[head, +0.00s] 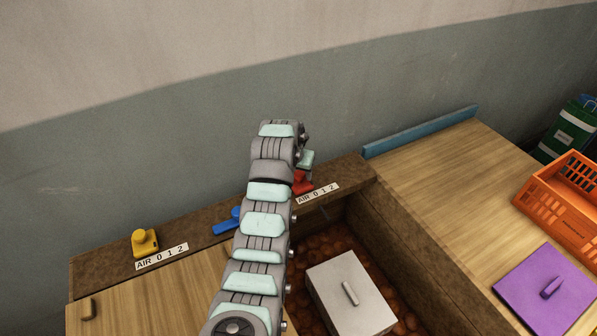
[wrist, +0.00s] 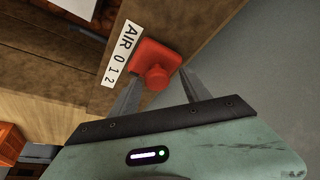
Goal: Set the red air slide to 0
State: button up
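The red air slide (wrist: 157,64) has a round knob on a flat base and sits on a brown ledge, beside a white label (wrist: 120,54) reading AIR 0 1 2. In the head view the red slide (head: 303,183) shows only partly behind my arm, near the AIR end of its label (head: 318,194). I cannot tell exactly which mark it stands at. In the wrist view my gripper (wrist: 160,82) is open, with one finger on each side of the knob. Whether the fingers touch it is not clear.
A blue slide (head: 226,223) and a yellow slide (head: 145,242) with its own label are on the same ledge to the left. Below is a bin with a grey handled lid (head: 350,295). An orange crate (head: 562,205) and a purple panel (head: 540,290) are on the right.

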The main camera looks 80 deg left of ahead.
jog(key=p+v, duration=0.1)
jog(key=v, duration=0.9)
jog(key=shift+r, duration=0.4)
